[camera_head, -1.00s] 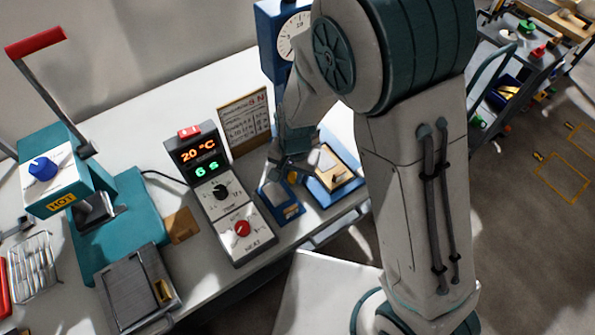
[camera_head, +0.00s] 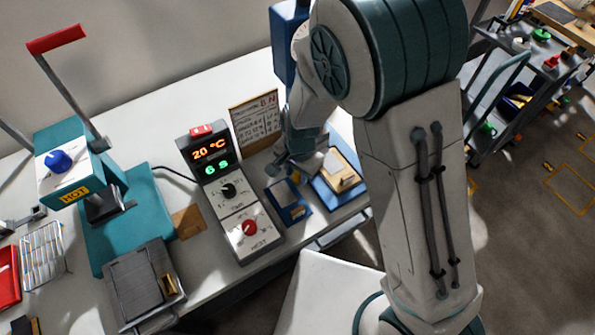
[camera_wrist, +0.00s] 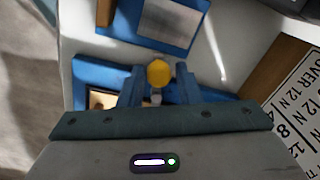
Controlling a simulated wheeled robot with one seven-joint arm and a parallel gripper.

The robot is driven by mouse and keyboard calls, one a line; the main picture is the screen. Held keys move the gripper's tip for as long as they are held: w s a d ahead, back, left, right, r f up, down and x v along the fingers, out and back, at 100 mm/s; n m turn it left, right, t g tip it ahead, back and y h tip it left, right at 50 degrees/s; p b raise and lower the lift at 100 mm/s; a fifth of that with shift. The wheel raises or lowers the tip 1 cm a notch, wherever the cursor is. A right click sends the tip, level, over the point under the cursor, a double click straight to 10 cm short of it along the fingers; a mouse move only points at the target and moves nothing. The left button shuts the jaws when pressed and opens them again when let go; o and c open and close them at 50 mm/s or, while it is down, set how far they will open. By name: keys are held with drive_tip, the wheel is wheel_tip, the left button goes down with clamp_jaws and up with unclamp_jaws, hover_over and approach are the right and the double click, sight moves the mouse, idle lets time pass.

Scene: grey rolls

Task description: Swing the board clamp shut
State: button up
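A blue base with a pale wooden board (camera_head: 347,176) lies at the right end of the bench, partly behind my arm. In the wrist view a corner of the board (camera_wrist: 100,98) shows beyond my gripper. A round yellow knob (camera_wrist: 158,73) on a short grey stem sits between the blue fingertips of my gripper (camera_wrist: 160,84); I take it as the clamp's handle. A gap shows beside the knob, so the fingers look open around it. The rest of the clamp is hidden by my gripper. In the head view my gripper (camera_head: 292,168) is small, over the base's left side.
A smaller blue fixture with a grey plate (camera_head: 287,195) sits just left of the board. A printed card (camera_head: 256,124) and a blue dial stand (camera_head: 287,40) stand behind. The heat controller (camera_head: 228,190) and teal press (camera_head: 125,220) are farther left.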

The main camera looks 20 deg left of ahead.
drive_tip(key=shift+o, duration=0.9)
wheel_tip(320, 180, up, 14)
drive_tip(key=shift+s+d, duration=0.15)
drive_tip(key=shift+d, duration=0.2)
drive_tip(key=shift+f, duration=0.1)
drive_tip(key=w+d+r+n+t, duration=0.1)
drive_tip(key=d+r, duration=0.2)
drive_tip(key=d, duration=0.4)
drive_tip(key=d+r, duration=0.3)
drive_tip(key=d, duration=0.4)
drive_tip(key=s+d+r+n+t, duration=0.1)
drive_tip(key=s+d+r, duration=0.1)
drive_tip(key=d, duration=0.5)
drive_tip(key=s+d+r+n+t, duration=0.1)
drive_tip(key=s+d, duration=0.4)
drive_tip(key=d, duration=0.2)
drive_tip(key=shift+s+d+r+h, duration=0.15)
drive_tip(key=shift+s+r+h, duration=0.1)
drive_tip(key=shift+r+h, duration=0.1)
